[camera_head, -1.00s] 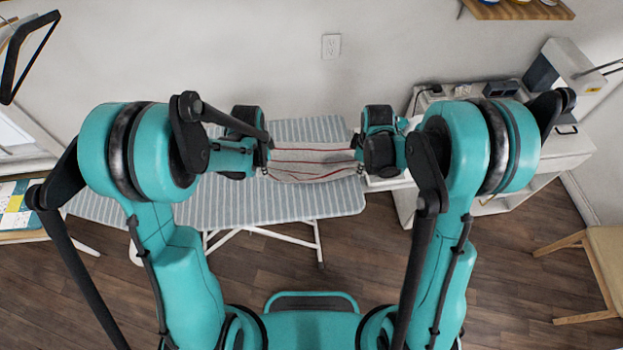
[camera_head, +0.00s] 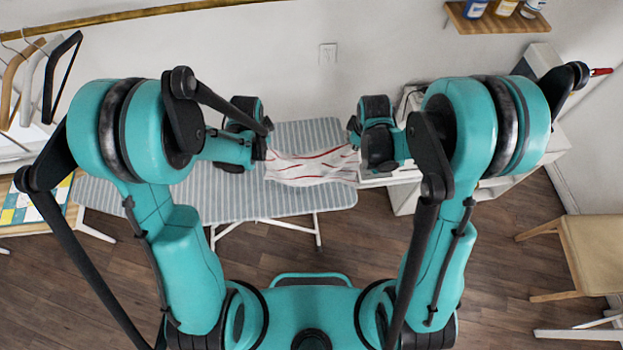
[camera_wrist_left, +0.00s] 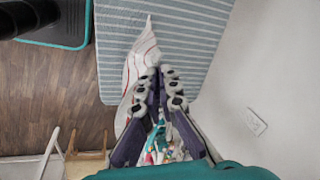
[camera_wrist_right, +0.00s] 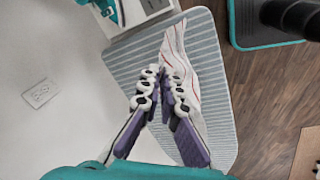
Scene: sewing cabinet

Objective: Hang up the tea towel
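The tea towel (camera_head: 312,167), white with red stripes, spans the gap between my two grippers above the ironing board (camera_head: 285,205). My left gripper (camera_head: 266,155) is shut on the towel's left end. My right gripper (camera_head: 358,153) is shut on its right end. The cloth sags in loose folds between them. The towel also shows at the fingertips in the left wrist view (camera_wrist_left: 140,62) and in the right wrist view (camera_wrist_right: 180,62). The fingers partly hide the gripped edges. A wooden rail (camera_head: 150,13) runs along the wall at the upper left.
Several hangers (camera_head: 30,80) hang at the far left. A white cabinet (camera_head: 405,200) with a machine stands right of the board. A small shelf (camera_head: 495,15) with jars is at upper right. A chair (camera_head: 595,255) stands at the right. Wall space above the board is clear.

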